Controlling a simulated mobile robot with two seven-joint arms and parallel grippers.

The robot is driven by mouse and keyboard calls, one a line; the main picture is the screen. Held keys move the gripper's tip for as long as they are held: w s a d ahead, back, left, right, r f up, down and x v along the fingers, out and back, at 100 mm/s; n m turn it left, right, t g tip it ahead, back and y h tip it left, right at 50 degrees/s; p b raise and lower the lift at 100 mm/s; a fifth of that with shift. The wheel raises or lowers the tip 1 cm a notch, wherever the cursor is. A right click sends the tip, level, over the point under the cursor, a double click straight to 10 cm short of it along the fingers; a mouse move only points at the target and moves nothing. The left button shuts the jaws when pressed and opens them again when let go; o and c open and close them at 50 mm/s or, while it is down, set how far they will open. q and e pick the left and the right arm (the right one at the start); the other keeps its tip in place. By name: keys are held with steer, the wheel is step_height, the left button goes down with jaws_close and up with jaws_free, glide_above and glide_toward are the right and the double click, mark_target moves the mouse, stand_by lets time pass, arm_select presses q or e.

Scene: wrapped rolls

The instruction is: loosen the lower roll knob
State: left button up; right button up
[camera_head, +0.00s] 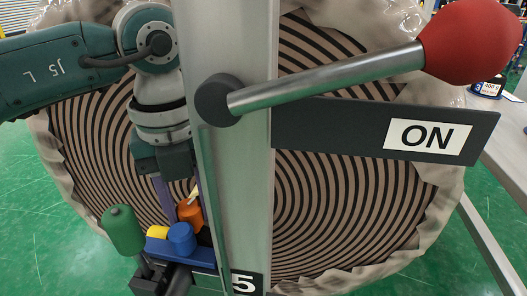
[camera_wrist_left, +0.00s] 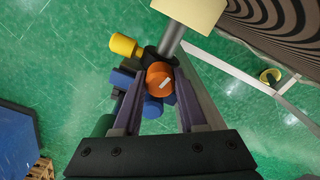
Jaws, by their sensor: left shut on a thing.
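An orange knob (camera_head: 190,212) with a white pointer mark sits low beside the grey upright post, among other coloured knobs. It also shows in the left wrist view (camera_wrist_left: 158,80), between the two purple fingers. My left gripper (camera_head: 182,203) comes down from above and is shut on this orange knob. The post hides part of the right finger in the head view. I cannot read any label naming the knob. My right gripper is not in view.
A green knob (camera_head: 123,230), a yellow knob (camera_head: 157,232) and a blue knob (camera_head: 181,238) crowd close by. A grey post (camera_head: 232,190) stands just right, with a red-ended lever (camera_head: 330,78) and an ON plate (camera_head: 345,128). The large wrapped roll (camera_head: 330,215) is behind.

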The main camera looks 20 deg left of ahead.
mark_target(188, 205)
arm_select(q)
jaws_close()
steer(key=shift+r+n+p, duration=0.25)
steer(key=shift+n+p, duration=0.5)
steer(key=shift+n, duration=0.15)
steer(key=shift+f+n+p, duration=0.15)
steer(key=shift+n+p, duration=0.15)
steer(key=shift+n, duration=0.4)
steer(key=o, duration=1)
jaws_free()
steer(key=shift+o, duration=0.2)
step_height(188, 205, up, 10)
steer(key=shift+f+p, duration=0.1)
steer(key=shift+p, duration=0.7)
